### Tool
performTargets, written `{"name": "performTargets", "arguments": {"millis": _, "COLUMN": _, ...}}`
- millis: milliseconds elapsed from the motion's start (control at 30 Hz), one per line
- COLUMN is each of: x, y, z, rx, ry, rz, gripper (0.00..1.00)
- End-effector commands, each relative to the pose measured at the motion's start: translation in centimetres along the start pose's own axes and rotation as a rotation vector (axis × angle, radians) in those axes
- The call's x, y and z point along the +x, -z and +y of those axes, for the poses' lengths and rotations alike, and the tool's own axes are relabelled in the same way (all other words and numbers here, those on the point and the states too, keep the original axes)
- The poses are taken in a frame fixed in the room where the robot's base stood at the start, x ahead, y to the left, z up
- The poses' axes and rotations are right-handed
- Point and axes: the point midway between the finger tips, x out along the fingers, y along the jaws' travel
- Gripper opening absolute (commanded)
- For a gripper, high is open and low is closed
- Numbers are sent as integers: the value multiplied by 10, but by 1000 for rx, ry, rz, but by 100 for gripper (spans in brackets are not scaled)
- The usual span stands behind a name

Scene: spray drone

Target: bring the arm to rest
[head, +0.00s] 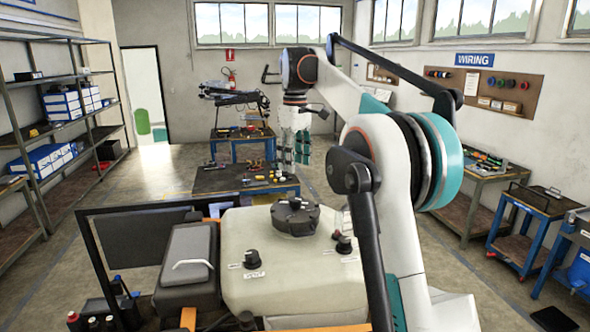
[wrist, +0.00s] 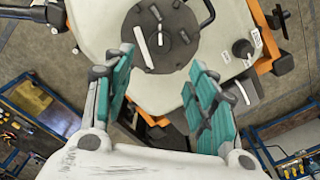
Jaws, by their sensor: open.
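My gripper (head: 293,158) hangs at the end of my raised arm in the head view, pointing down beyond the cream tank (head: 262,285) of the spray drone. In the wrist view my gripper (wrist: 162,68) has its two teal-padded fingers spread wide with nothing between them. The tank (wrist: 115,15) lies below and ahead there, with its black round lid (wrist: 172,22) near the top of the picture. In the head view the lid (head: 295,217) sits on top of the tank. I cannot judge the exact height of the fingers above the tank.
A low blue-framed workbench (head: 225,182) with small parts stands beyond the tank, and another bench (head: 225,139) holding dark equipment is behind it. Metal shelving (head: 50,130) lines the left wall. Benches and a blue cart (head: 528,225) line the right. Floor shows between them.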

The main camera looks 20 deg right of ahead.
Motion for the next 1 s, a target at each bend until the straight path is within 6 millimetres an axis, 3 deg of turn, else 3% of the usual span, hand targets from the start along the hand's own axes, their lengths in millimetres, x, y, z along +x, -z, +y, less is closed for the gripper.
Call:
{"name": "performTargets", "arguments": {"millis": 633, "x": -4, "y": -2, "z": -5, "rx": 6, "ry": -6, "rz": 7, "gripper": 52}}
{"name": "performTargets", "arguments": {"millis": 767, "x": -11, "y": -9, "z": -21, "rx": 30, "ry": -25, "rz": 31, "gripper": 52}}
{"name": "performTargets", "arguments": {"millis": 1000, "x": -19, "y": -32, "z": -65, "rx": 99, "ry": -72, "rz": 102, "gripper": 52}}
